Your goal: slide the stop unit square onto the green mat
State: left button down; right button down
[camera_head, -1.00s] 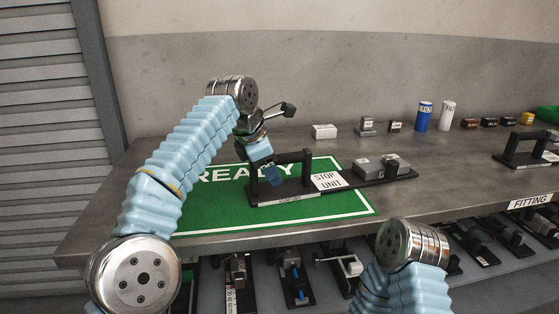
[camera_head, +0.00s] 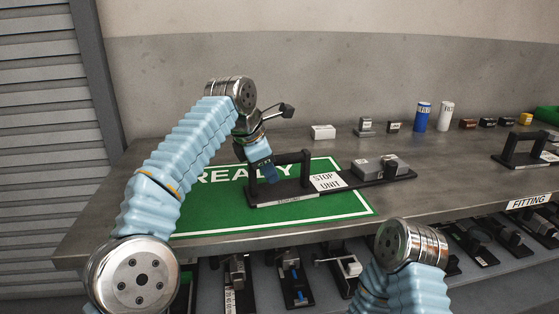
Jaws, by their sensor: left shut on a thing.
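The stop unit (camera_head: 327,182) is a long black base with a black handle frame at its left end, a white "STOP UNIT" label and grey blocks at its right end. Its left part lies over the green mat (camera_head: 210,215); its right end reaches past the mat's right edge onto the bare bench. The mat has a white border and the word "READY", partly hidden by my left arm and the unit. My left gripper (camera_head: 269,174) is at the handle frame, shut on it. My right arm shows at the lower right, but its gripper is out of view.
The grey bench (camera_head: 430,186) carries a white box (camera_head: 323,132), small blocks, a blue can (camera_head: 421,117) and a white can (camera_head: 446,117) behind the unit. Another black handled unit (camera_head: 525,150) stands at the right. Several units lie on the shelf below.

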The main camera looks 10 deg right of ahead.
pick_arm(q)
jog(key=shift+a, duration=0.1)
jog(key=shift+a+f+b, duration=0.1)
jog(key=shift+a+b, duration=0.2)
jog(key=shift+a, duration=0.1)
jog(key=a+b, duration=0.3)
jog(key=a, duration=0.7)
jog(key=shift+s+a, duration=0.1)
jog(key=shift+a, duration=0.2)
jog(key=a, duration=1.2)
jog(key=shift+f, duration=0.15)
jog(key=c, duration=0.9)
grip_release()
jog(key=shift+o, duration=0.8)
jog(key=shift+d, duration=0.1)
